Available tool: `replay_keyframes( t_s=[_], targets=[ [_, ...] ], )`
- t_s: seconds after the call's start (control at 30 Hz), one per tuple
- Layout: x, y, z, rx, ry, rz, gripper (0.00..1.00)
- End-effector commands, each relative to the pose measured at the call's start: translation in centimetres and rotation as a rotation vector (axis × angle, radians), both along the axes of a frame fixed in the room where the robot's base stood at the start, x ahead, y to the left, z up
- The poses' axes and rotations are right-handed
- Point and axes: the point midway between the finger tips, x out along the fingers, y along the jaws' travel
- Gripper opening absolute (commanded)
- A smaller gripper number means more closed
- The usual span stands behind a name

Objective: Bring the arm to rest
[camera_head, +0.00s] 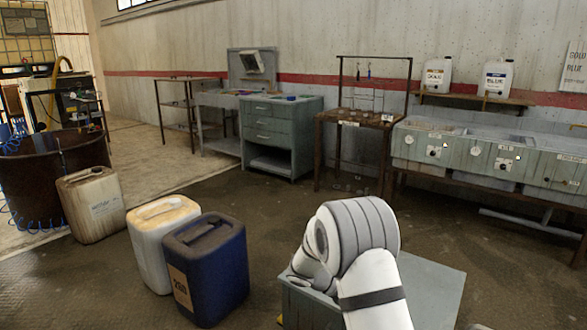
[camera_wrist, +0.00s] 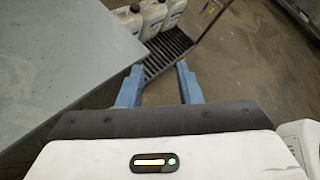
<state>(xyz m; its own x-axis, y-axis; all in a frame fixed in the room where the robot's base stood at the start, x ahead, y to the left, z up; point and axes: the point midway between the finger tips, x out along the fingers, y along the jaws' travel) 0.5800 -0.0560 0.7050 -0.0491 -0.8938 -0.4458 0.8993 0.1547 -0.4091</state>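My gripper (camera_wrist: 158,84) shows in the wrist view as two blue fingers set well apart. Nothing is between them; past them are a dark slatted rack and the floor. My white and grey arm (camera_head: 352,240) is folded at the lower right of the head view, above a grey-green surface (camera_head: 432,285). The gripper itself is hidden in the head view. A grey flat top (camera_wrist: 60,60) lies close on the left of the fingers in the wrist view.
A blue canister (camera_head: 222,270), a white one (camera_head: 150,250) and a beige one (camera_head: 92,207) stand on the floor at left. A drawer cabinet (camera_head: 272,125), a rack table (camera_head: 345,118) and a sink bench (camera_head: 480,155) line the wall. Floor between is clear.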

Motion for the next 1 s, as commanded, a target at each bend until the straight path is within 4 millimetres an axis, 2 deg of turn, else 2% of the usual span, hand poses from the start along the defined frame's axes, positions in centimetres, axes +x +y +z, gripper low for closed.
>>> replay_keyframes(
  t_s=[0.03,0.2,0.4,0.8,1.0],
  targets=[
    [-1.4,-0.4,3.6,0.05,-0.071,-0.062,0.32],
    [-6.3,-0.8,10.2,0.211,-0.303,-0.292,0.32],
    [-12.1,-0.3,17.0,0.383,-0.571,-0.585,0.32],
    [-22.8,2.9,27.9,0.692,-1.052,-1.255,0.32],
    [-26.3,4.6,31.2,0.805,-1.21,-1.555,0.32]
  ],
)
